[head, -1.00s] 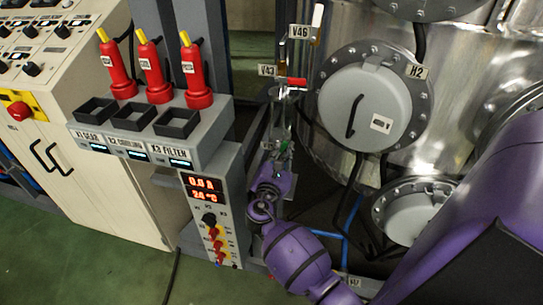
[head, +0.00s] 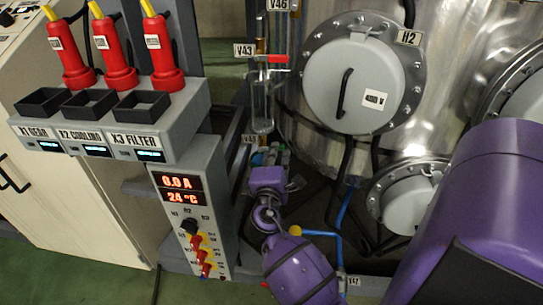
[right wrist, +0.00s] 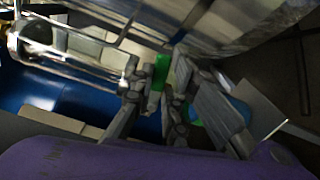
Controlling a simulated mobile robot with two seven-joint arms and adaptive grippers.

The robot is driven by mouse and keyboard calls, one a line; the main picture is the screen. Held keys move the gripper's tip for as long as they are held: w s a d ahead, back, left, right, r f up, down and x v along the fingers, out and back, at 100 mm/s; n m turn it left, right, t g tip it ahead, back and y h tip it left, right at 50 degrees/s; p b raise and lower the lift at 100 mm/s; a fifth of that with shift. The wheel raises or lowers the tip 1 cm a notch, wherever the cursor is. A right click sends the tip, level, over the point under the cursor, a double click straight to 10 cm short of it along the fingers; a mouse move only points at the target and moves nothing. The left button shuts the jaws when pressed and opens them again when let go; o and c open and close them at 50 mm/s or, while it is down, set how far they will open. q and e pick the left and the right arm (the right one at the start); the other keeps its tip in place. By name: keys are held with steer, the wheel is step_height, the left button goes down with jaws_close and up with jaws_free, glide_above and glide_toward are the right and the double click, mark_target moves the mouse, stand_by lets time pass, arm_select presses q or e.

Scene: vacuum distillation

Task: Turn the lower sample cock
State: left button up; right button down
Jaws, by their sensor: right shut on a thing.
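My right gripper (head: 270,160) is low in the head view, below a glass sample vessel (head: 262,105), and mostly hidden behind its own purple wrist. In the right wrist view its two grey fingers (right wrist: 160,88) are closed about a small green handle (right wrist: 159,72), apparently that of the lower sample cock. The cock's body is too dark and small to make out. The upper cock, beside the V43 label (head: 244,50), has a red handle (head: 278,59) lying level. My left gripper is not in view.
The steel tank (head: 440,75) with its round H2 hatch (head: 350,85) stands close on the right. The control box (head: 185,215) with red displays stands on the left. Blue piping (head: 345,210) and dark cables run low behind my right arm.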

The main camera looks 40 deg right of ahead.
steer(key=shift+f+m+b, duration=0.55)
steer(key=shift+m+b, duration=0.45)
steer(key=shift+m, duration=0.1)
steer(key=c, duration=1.7)
jaws_free()
steer(key=v, duration=1.2)
